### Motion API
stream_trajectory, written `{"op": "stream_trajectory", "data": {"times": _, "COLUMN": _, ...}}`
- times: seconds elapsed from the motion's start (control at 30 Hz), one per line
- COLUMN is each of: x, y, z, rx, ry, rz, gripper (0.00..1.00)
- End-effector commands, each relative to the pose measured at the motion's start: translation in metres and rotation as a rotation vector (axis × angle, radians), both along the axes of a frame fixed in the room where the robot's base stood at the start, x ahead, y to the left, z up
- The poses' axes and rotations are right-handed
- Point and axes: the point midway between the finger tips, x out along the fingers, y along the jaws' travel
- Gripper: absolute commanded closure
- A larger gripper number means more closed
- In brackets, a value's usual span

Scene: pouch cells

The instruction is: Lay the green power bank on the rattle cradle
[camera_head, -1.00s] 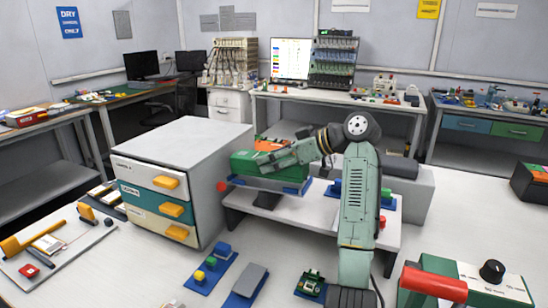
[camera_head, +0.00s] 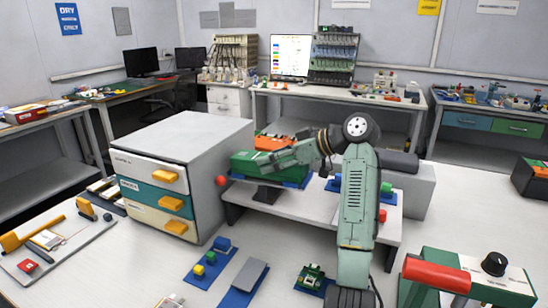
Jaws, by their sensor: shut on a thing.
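The green power bank (camera_head: 245,166) is a green block above the raised white shelf. My gripper (camera_head: 268,160) is shut on it from the right and covers part of its side. A blue cradle plate (camera_head: 292,183), apparently the rattle cradle, shows just under it on a dark stand (camera_head: 268,193). A red ball (camera_head: 222,180) is at its left. The power bank lies over the plate; I cannot tell whether its underside touches it, as the contact is hidden.
A drawer cabinet (camera_head: 183,150) stands close on the left. An orange-topped thing (camera_head: 270,142) is right behind the power bank. Blue and green blocks (camera_head: 355,183) sit right of my arm on the shelf (camera_head: 300,215). Blue trays (camera_head: 243,283) lie in front.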

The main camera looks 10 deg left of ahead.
Motion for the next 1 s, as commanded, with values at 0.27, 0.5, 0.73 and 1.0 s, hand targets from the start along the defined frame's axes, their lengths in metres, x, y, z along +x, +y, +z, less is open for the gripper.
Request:
{"op": "stream_trajectory", "data": {"times": 0.27, "x": -0.0001, "y": 0.0, "z": -0.0048, "rx": 0.002, "ry": -0.002, "rz": 0.0, "gripper": 0.45}}
{"op": "stream_trajectory", "data": {"times": 0.5, "x": -0.0001, "y": 0.0001, "z": -0.0052, "rx": 0.001, "ry": -0.001, "rz": 0.0, "gripper": 0.29}}
{"op": "stream_trajectory", "data": {"times": 0.73, "x": 0.0, "y": 0.0, "z": -0.0055, "rx": 0.0, "ry": 0.0, "rz": 0.0, "gripper": 0.24}}
{"op": "stream_trajectory", "data": {"times": 1.0, "x": -0.0009, "y": -0.0075, "z": -0.0021, "rx": 0.0, "ry": 0.0, "rz": -0.002, "gripper": 0.24}}
